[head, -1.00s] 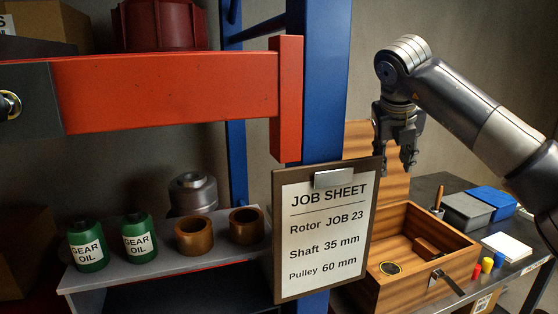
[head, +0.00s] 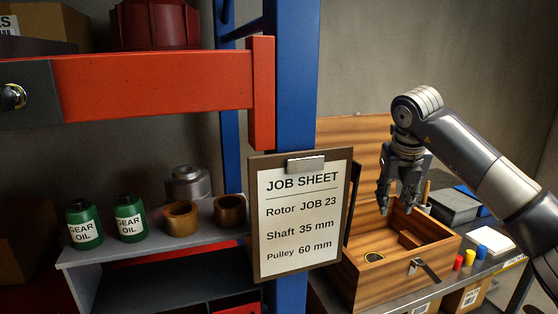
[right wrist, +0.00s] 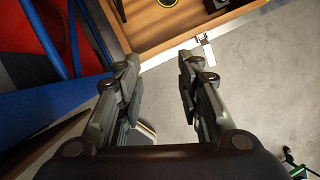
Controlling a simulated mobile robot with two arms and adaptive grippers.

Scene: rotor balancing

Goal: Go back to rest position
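My right gripper (head: 396,208) hangs from its arm, which comes in from the right in the head view. Its fingers point down, in front of the open lid of a wooden box (head: 368,283). In the right wrist view the two fingers of the gripper (right wrist: 158,65) are apart with nothing between them. The box's wooden edge (right wrist: 150,42) shows beyond the fingertips there. My left gripper is not in view.
A job sheet clipboard (head: 300,215) hangs on a blue rack post (head: 290,100). A shelf (head: 85,256) holds green gear oil bottles (head: 84,224) and bronze rings (head: 181,218). Grey and blue cases, a white pad (head: 491,241) and coloured pegs (head: 470,257) are on the bench right of the box.

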